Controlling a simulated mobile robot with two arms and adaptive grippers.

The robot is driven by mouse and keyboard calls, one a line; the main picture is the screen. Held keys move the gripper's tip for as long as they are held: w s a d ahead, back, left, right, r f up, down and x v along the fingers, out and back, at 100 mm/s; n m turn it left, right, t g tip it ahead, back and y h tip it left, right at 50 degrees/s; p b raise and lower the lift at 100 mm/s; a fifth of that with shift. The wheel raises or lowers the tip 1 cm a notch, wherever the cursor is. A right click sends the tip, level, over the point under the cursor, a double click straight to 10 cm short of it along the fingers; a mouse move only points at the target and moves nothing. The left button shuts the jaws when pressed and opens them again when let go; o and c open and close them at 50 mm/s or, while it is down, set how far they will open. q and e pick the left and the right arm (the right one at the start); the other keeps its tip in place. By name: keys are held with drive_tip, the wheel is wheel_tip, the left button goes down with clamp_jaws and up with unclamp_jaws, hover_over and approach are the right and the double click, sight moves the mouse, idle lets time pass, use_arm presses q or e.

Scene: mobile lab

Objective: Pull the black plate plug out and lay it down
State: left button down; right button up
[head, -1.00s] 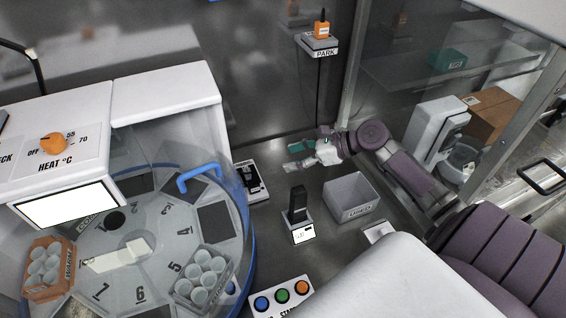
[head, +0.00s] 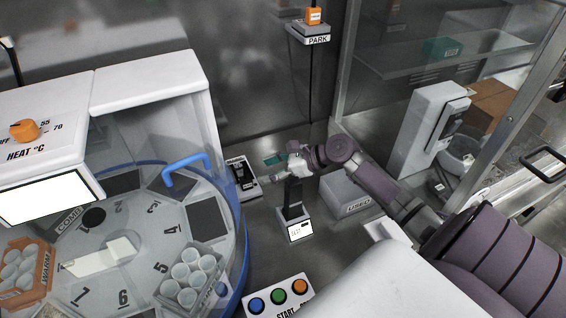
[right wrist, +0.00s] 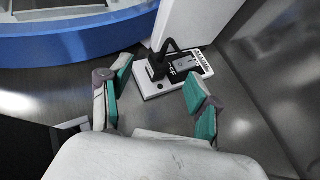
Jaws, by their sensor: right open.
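The black plate plug (head: 242,171) stands in a white socket base (head: 250,190) on the grey floor, just right of the clear-covered round carousel. In the right wrist view the black plug (right wrist: 160,62) rises from the white base (right wrist: 150,89), with a black angled part on top. My right gripper (head: 269,169) is open and empty, just right of the plug in the head view. In the right wrist view its teal-padded fingers (right wrist: 158,80) are spread, and the plug shows between and beyond their tips. I see no contact. My left gripper is not in view.
A black upright device (head: 293,200) with a small screen stands in front of my right gripper. A grey bin (head: 345,193) marked USED is to its right. The blue-handled carousel cover (head: 187,172) is close on the left. A button box (head: 279,300) lies in front.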

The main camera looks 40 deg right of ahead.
sight(245, 171)
drive_tip(key=x, duration=0.8)
drive_tip(key=shift+w, duration=0.1)
clamp_jaws()
drive_tip(key=shift+w+r+p, duration=0.1)
drive_tip(key=shift+r+p, duration=0.65)
drive_tip(key=shift+p, duration=0.65)
drive_tip(key=shift+r, duration=0.3)
drive_tip(key=shift+r+p, duration=1.65)
drive_tip(key=shift+p, duration=0.75)
